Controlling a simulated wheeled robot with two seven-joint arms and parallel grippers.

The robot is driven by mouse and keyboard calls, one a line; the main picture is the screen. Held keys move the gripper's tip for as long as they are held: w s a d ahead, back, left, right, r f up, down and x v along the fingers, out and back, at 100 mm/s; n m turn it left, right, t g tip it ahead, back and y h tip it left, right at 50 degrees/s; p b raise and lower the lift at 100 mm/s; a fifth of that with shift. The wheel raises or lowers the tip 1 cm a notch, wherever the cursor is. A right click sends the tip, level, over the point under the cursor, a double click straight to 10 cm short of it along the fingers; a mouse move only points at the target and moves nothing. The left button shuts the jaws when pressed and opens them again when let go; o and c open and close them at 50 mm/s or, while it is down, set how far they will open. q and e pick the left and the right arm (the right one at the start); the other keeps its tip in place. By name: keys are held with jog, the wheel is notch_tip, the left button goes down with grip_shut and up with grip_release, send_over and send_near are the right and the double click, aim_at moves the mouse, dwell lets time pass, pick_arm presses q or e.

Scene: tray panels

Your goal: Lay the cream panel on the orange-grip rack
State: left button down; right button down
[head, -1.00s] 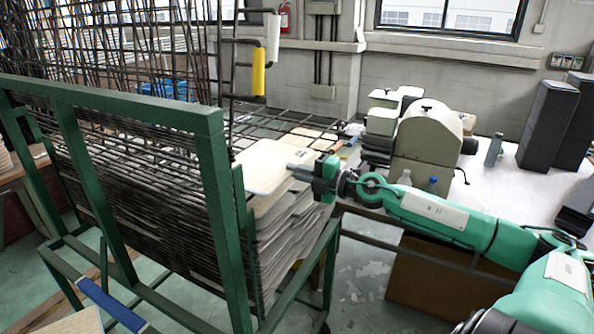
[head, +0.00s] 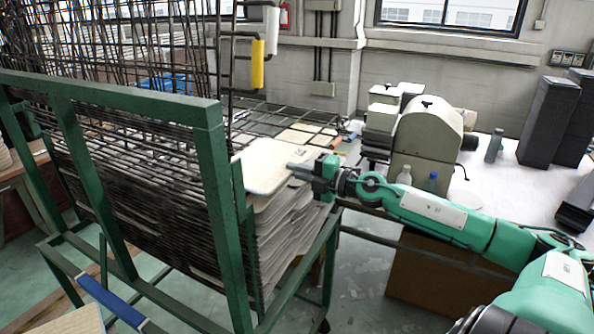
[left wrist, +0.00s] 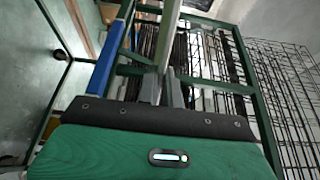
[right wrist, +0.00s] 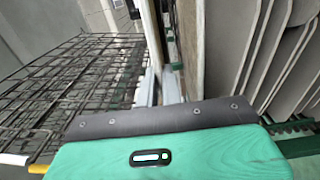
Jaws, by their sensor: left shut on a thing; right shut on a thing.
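A cream panel (head: 268,166) with a small dark mark lies nearly flat above a stack of panels in the head view. My right gripper (head: 312,165) is shut on its right edge. In the right wrist view its pale edge (right wrist: 153,40) rises from between the fingers (right wrist: 160,88). My left gripper (left wrist: 163,90) is outside the head view; it is shut on a pale, thin thing (left wrist: 170,40), seen edge-on. A small orange piece (head: 352,128) shows by the flat wire rack (head: 262,112) behind; I cannot tell whether it is that rack's grip.
A green-framed rack (head: 212,190) with a blue grip (head: 108,302) stands at the left, full of closely set wire shelves. Yellow (head: 257,65) and white (head: 272,30) grips stand at its back. A machine (head: 425,140) and bottles are on the right-hand table (head: 490,190).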

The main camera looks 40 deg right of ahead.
jog(key=shift+f, duration=0.1)
dwell(0.3)
jog(key=c, duration=1.5)
grip_release()
jog(key=shift+f, duration=0.4)
jog(key=shift+s, duration=0.1)
jog(key=p+v, duration=0.3)
jog(key=v, duration=0.4)
dwell(0.4)
dwell(0.5)
